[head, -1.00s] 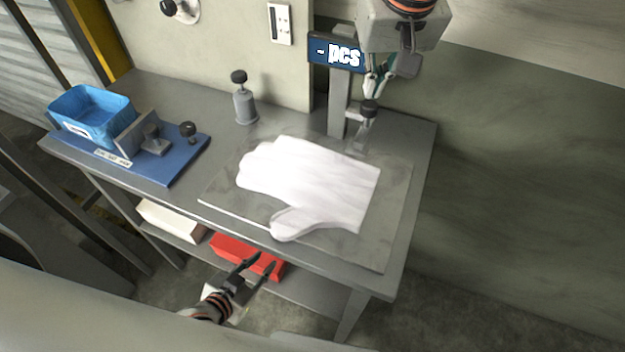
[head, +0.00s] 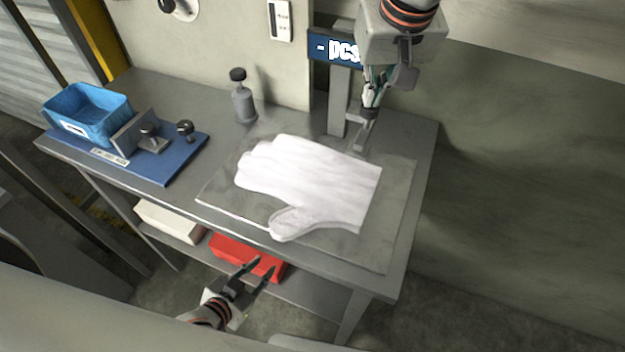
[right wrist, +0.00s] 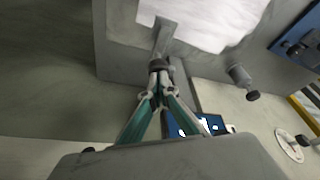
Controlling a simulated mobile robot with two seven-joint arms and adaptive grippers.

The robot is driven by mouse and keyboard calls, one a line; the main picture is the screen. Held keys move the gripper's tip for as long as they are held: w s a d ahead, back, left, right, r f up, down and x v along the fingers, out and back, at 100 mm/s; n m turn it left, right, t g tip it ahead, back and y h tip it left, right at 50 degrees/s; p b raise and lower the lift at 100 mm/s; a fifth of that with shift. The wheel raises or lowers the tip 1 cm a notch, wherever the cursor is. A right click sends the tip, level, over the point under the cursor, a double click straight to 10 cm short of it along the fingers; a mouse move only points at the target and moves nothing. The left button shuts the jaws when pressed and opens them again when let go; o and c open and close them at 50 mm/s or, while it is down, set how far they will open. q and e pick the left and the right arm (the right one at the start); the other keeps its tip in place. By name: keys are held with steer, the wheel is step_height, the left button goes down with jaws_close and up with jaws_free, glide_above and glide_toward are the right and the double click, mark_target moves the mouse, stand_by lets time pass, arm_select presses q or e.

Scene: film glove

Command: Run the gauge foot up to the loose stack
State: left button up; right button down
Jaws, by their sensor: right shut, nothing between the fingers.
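The loose stack (head: 310,180) is a white glove shape lying on a grey plate (head: 395,215); it also shows in the right wrist view (right wrist: 210,18). The gauge is a grey post (head: 339,95) with a blue "pcs" display (head: 325,48). Its metal foot (head: 361,139) stands beyond the stack, near its back right edge, apparently apart from it. A dark knob (head: 369,113) tops the foot. My right gripper (head: 371,103) is shut, its tips right at the knob; whether they touch is unclear. My left gripper (head: 257,274) is open and empty, low before the bench.
A blue board (head: 180,165) at left carries a blue bin (head: 88,112) and a small block fixture with knobs. A grey knobbed cylinder (head: 244,103) stands behind the stack. A red box (head: 235,252) and a white box (head: 170,220) lie on the lower shelf.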

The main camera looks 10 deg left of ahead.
mark_target(372, 110)
steer(key=shift+f+b, duration=1.05)
steer(key=shift+f, duration=1.5)
steer(key=shift+f, duration=0.1)
